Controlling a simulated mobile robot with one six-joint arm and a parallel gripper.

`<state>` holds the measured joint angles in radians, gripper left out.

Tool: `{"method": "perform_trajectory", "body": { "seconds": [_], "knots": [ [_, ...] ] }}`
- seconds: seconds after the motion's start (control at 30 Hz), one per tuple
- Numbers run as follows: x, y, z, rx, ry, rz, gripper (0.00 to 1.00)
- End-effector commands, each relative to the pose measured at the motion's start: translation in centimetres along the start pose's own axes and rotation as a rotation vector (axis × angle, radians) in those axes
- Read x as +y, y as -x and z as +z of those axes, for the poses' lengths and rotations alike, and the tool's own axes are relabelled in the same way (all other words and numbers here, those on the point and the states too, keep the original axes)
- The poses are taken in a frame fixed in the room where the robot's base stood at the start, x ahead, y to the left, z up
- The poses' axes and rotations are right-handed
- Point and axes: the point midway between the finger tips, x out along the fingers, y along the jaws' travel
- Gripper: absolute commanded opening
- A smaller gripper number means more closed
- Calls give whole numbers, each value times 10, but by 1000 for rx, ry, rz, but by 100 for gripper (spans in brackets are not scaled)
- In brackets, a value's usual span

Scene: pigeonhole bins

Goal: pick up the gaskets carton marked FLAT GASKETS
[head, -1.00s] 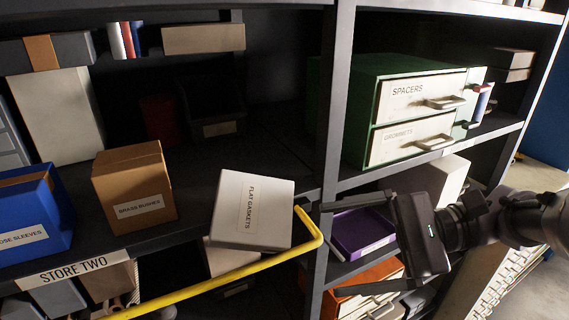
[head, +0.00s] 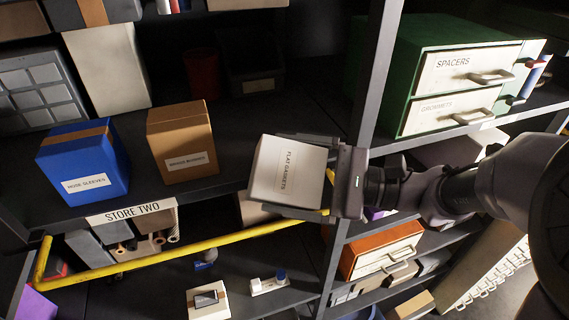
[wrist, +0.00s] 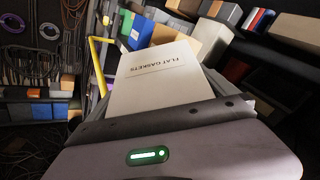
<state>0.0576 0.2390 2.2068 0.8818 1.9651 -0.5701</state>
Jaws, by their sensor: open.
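The white carton marked FLAT GASKETS (head: 284,172) sits at the front edge of the shelf bearing the STORE TWO label, at its right end. My gripper (head: 290,174) is around it from the right, one finger along the far side and one along the near side. The jaws are open. In the wrist view the carton (wrist: 155,75) lies between the fingers, its label upside down. Whether the fingers touch its sides cannot be told. The carton's right end is close to the palm.
A yellow rail (head: 180,248) runs along the shelf front, partly behind my gripper. A brown carton (head: 182,142) and a blue HOSE SLEEVES carton (head: 82,160) stand to the left. A dark upright post (head: 376,75) and a green drawer cabinet (head: 400,60) stand to the right.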

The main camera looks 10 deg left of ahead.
Motion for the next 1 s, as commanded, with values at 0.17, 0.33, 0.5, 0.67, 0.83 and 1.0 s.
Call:
{"method": "perform_trajectory", "body": {
  "seconds": [0.17, 0.33, 0.5, 0.67, 0.83, 1.0],
  "knots": [
    [1, -5, -1, 1, -1, -1, 96],
    [1, -5, -1, 0, -1, -1, 79],
    [1, -5, -1, 0, -1, -1, 45],
    [0, -4, -1, 0, 0, -1, 34],
    [-1, -4, 1, 0, 1, -1, 34],
    [-10, -4, 15, 0, 4, -1, 34]
  ]
}}
